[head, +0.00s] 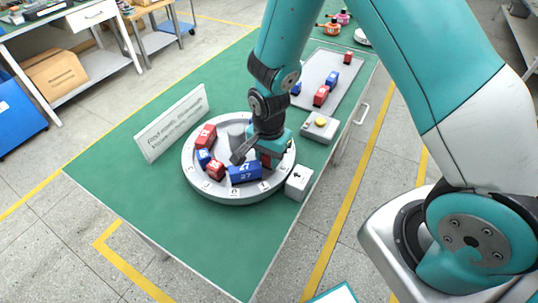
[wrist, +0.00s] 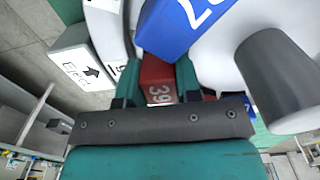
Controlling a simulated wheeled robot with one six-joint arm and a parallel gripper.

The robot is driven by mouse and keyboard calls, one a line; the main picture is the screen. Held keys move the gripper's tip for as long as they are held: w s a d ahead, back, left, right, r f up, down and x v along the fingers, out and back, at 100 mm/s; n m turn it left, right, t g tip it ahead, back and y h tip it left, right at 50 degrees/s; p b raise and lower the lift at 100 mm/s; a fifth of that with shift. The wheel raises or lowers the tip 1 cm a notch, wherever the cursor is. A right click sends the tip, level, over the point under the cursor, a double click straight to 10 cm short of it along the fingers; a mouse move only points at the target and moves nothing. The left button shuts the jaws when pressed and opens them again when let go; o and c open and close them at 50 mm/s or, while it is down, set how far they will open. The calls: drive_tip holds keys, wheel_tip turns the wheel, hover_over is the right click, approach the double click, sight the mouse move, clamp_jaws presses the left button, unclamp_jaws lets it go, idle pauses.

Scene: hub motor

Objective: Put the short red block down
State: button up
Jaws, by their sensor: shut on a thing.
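My gripper (head: 262,152) is over the right side of the round light-grey dish (head: 236,198). It is shut on a red block marked 39 (wrist: 160,80), which sits between the two fingers in the wrist view. In the head view a small part of this block (head: 268,160) shows below the gripper; most of it is hidden. I cannot tell whether it touches the dish. A blue block marked 27 (head: 245,172) lies close beside it, and it also shows in the wrist view (wrist: 182,25).
Two other red blocks (head: 205,137) (head: 216,170) and a small blue block (head: 203,157) lie in the dish around a grey hub (head: 237,134). An arrow-marked box (head: 299,182) and a yellow-button box (head: 320,126) stand at right. A grey tray (head: 318,68) holds more blocks.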

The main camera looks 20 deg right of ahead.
drive_tip(key=o, duration=0.9)
drive_tip(key=shift+f, duration=0.1)
drive_tip(key=shift+o, duration=0.4)
wheel_tip(320, 180, up, 12)
drive_tip(key=b, duration=0.1)
drive_tip(key=s+a+r+n+y, duration=0.2)
drive_tip(key=s+r+n, duration=0.5)
drive_tip(key=s+n, duration=0.2)
drive_tip(key=s+a+r+n+y, duration=0.2)
drive_tip(key=s+r+n, duration=0.5)
drive_tip(key=s+n, duration=0.2)
drive_tip(key=shift+s+a, duration=0.3)
drive_tip(key=shift+r, duration=0.1)
